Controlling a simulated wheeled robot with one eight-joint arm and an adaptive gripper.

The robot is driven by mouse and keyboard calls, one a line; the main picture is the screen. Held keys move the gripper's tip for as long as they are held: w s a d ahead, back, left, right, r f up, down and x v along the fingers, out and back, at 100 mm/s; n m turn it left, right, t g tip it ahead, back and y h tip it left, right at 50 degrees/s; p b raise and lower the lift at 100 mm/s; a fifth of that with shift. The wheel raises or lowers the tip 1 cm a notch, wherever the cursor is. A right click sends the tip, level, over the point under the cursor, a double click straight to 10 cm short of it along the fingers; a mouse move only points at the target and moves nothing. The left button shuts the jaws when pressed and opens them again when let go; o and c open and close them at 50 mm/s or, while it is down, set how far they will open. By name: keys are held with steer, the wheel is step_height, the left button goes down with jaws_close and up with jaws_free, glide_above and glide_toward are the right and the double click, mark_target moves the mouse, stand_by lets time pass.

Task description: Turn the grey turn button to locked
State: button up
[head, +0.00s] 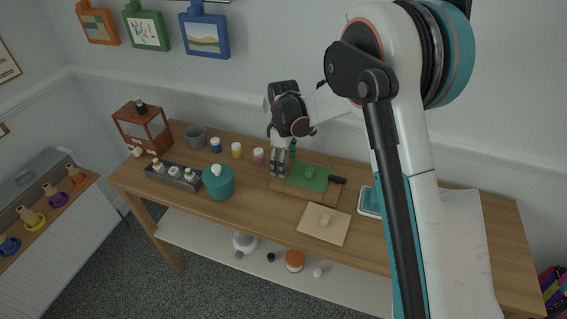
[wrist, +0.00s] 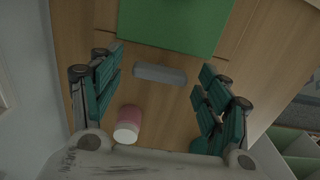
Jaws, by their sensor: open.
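The grey turn button (wrist: 160,74) is a short bar on wood in the wrist view. It lies beside the green panel (wrist: 175,20), roughly parallel to its near edge, with a small gap between them. My gripper (wrist: 161,64) is open, with a teal-padded finger on either side of the button. I cannot tell whether the fingers touch it. In the head view my gripper (head: 278,172) points down at the left end of the wooden board bearing the green panel (head: 308,177). The button cannot be made out there.
A pink jar with a white lid (wrist: 128,124) stands close to my left finger in the wrist view. A black handle (head: 338,180) lies at the board's right side. A teal pot (head: 218,183) and a grey tray (head: 173,176) stand left. A beige board (head: 312,231) lies in front.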

steer(key=c, duration=1.1)
steer(key=shift+o, duration=0.2)
steer(key=shift+m, duration=0.3)
steer(key=m, duration=0.3)
steer(key=shift+m, duration=0.4)
steer(key=m, duration=0.4)
steer(key=shift+m+p, duration=0.3)
steer(key=shift+p, duration=0.05)
steer(key=m, duration=0.8)
steer(key=shift+m, duration=0.6)
